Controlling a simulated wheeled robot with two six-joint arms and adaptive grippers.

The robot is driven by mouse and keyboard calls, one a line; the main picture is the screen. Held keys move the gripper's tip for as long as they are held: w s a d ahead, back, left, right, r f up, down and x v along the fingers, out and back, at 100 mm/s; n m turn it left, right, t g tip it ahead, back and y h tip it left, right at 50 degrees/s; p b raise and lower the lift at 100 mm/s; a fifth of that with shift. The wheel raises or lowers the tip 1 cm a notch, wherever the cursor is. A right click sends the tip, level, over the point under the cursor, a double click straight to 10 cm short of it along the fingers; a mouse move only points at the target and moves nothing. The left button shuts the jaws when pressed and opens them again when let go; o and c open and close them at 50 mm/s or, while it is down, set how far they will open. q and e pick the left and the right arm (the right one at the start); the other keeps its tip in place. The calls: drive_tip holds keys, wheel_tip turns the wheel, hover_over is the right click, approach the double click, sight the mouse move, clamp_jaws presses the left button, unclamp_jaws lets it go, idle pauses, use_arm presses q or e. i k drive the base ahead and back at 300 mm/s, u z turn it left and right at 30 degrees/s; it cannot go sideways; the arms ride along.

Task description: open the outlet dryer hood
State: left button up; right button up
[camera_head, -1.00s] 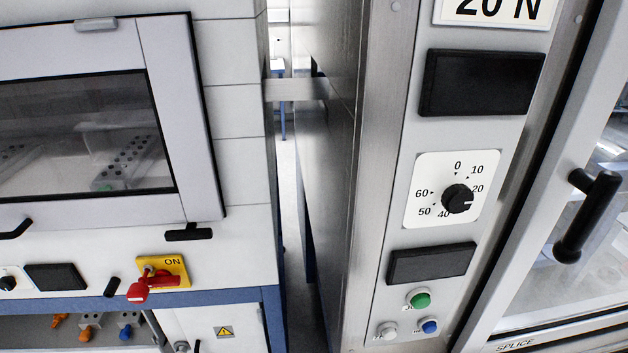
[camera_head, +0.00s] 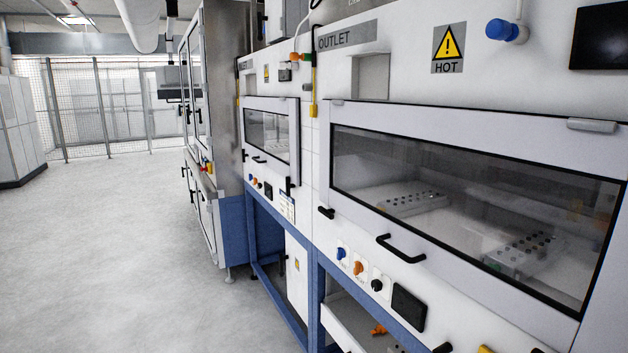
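The outlet dryer hood (camera_head: 480,130) is a light grey framed panel with a long dark-edged window, at the right of the head view under the OUTLET sign (camera_head: 347,36). It looks closed. Its black bar handle (camera_head: 400,249) sits on the lower frame. Perforated blocks (camera_head: 415,203) show through the glass. A small black latch-like piece (camera_head: 326,212) is at the hood's lower left corner. Neither of my grippers is in the head view.
A HOT warning sign (camera_head: 449,47) and a blue knob (camera_head: 507,31) are above the hood. Below it are several knobs and a dark display (camera_head: 408,307). A second, smaller hood (camera_head: 270,135) stands farther left. The grey floor (camera_head: 110,240) at left is open, up to a mesh fence (camera_head: 100,100).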

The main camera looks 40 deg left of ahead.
sight(598, 149)
drive_tip(key=u, duration=1.2)
drive_tip(key=k, duration=0.45)
drive_tip(key=i, duration=0.9)
drive_tip(key=z, duration=1.05)
